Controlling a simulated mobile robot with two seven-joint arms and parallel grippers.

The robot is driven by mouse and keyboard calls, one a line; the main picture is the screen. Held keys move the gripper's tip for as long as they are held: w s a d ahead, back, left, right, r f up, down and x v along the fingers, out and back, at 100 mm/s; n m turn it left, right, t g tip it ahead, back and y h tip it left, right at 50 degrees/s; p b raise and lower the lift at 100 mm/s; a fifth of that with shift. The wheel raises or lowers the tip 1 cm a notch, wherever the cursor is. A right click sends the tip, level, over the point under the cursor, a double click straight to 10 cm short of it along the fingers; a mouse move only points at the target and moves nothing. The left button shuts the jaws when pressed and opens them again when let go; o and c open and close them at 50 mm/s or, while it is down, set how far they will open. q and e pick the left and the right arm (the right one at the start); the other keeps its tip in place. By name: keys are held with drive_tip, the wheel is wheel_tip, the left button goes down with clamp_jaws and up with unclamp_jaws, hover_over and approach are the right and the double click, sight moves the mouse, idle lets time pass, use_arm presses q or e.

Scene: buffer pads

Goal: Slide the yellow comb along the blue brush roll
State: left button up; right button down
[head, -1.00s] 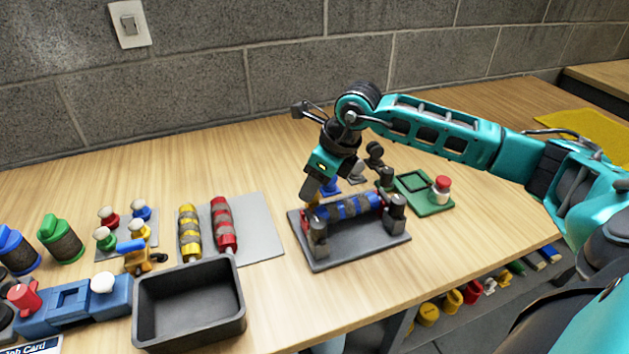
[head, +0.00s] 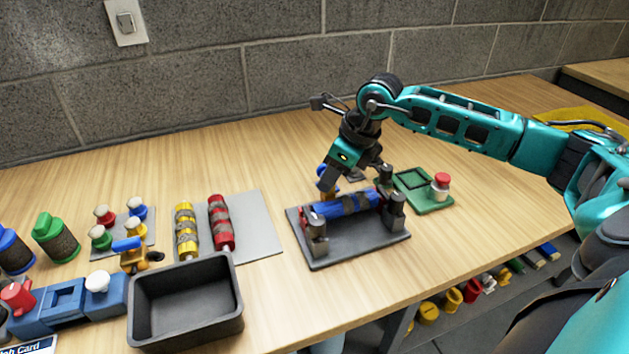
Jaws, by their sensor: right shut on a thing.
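The blue brush roll (head: 350,204) lies across a dark stand (head: 352,242), between its upright posts. My right gripper (head: 328,186) points down at the back of the roll, left of its middle, and is shut on the yellow comb (head: 330,196). Only a small part of the comb shows; the fingers hide most of it, and I cannot tell whether it touches the roll. The roll's surface looks mostly blue. My left gripper is not in view.
A yellow roll (head: 186,232) and a red roll (head: 221,224) lie on a grey pad (head: 259,228) at left. A black bin (head: 186,303) stands in front. The table behind is mostly clear.

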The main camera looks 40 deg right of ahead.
drive_tip(key=d, duration=0.3)
drive_tip(key=s+d+b, duration=0.1)
drive_tip(key=d, duration=0.2)
drive_tip(key=shift+s+f, duration=0.1)
drive_tip(key=shift+s, duration=0.1)
drive_tip(key=shift+s+d, duration=0.1)
drive_tip(key=shift+d, duration=0.2)
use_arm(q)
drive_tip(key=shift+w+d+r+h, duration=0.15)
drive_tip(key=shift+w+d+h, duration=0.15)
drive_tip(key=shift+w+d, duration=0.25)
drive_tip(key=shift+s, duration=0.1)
use_arm(e)
drive_tip(key=c, duration=0.8)
unclamp_jaws()
drive_tip(key=shift+c, duration=0.2)
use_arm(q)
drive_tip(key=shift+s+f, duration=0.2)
use_arm(e)
drive_tip(key=shift+r, duration=0.4)
use_arm(q)
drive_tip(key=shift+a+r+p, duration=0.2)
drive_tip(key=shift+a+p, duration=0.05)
drive_tip(key=shift+p, duration=0.15)
use_arm(e)
drive_tip(key=v, duration=1.2)
drive_tip(key=shift+s+r, duration=0.1)
drive_tip(key=shift+s, duration=0.05)
